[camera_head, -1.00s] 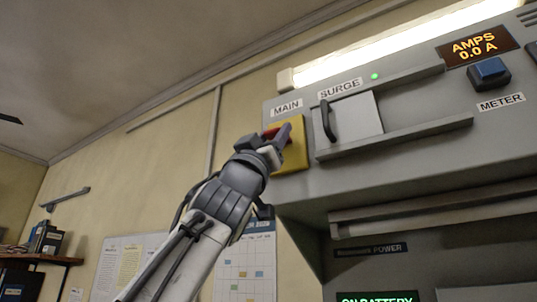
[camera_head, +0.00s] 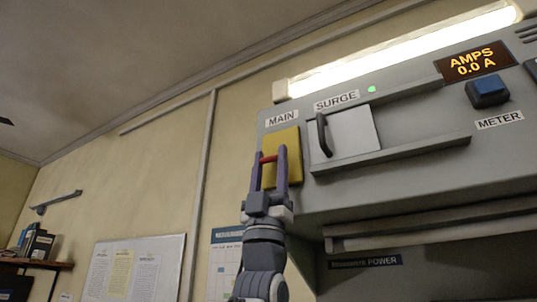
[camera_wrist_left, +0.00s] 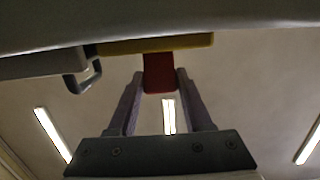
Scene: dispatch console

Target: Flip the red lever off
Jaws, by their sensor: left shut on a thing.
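The red lever (camera_head: 268,159) is on a yellow plate (camera_head: 285,139) under the MAIN label (camera_head: 281,119), on the grey console. My left gripper (camera_head: 269,153) reaches up from below, its two fingers on either side of the lever, shut on it. In the left wrist view the red lever (camera_wrist_left: 158,74) hangs from the yellow plate (camera_wrist_left: 150,44) between the two fingertips (camera_wrist_left: 160,85). Part of the lever and the lower plate are hidden by the fingers in the head view. My right gripper is not in view.
Right of the plate is the SURGE panel (camera_head: 354,134) with a black handle (camera_head: 323,134) and rails. A blue button (camera_head: 488,92) sits above the METER label (camera_head: 499,120). A green light (camera_head: 372,89) is lit.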

